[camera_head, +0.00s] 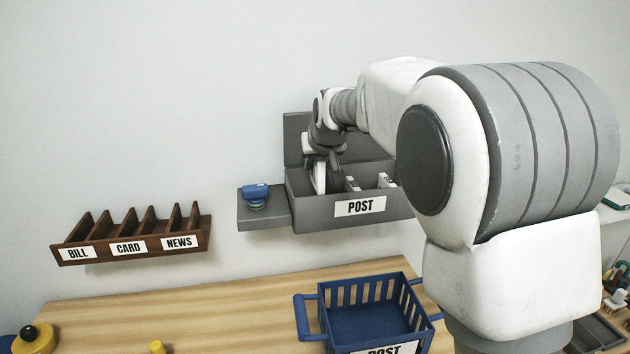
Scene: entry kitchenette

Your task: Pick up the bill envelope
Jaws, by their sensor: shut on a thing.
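A grey wall box labelled POST (312,214) hangs on the wall with its lid raised. My gripper (321,164) reaches down into its left part and is shut on a white upright envelope (319,180). I cannot read any mark on this envelope, so I cannot tell from the picture that it is the bill. Two more pale envelopes stand in the box to the right, a middle one (352,184) and a right one (386,181). Their lower parts are hidden by the front wall. My arm covers the right end of the box.
A brown wall rack (91,254) with BILL, CARD and NEWS labels hangs to the left. A blue stamp-like object (255,193) sits on the box's left shelf (263,218). A blue POST basket (322,316) stands empty on the wooden counter (200,308) below.

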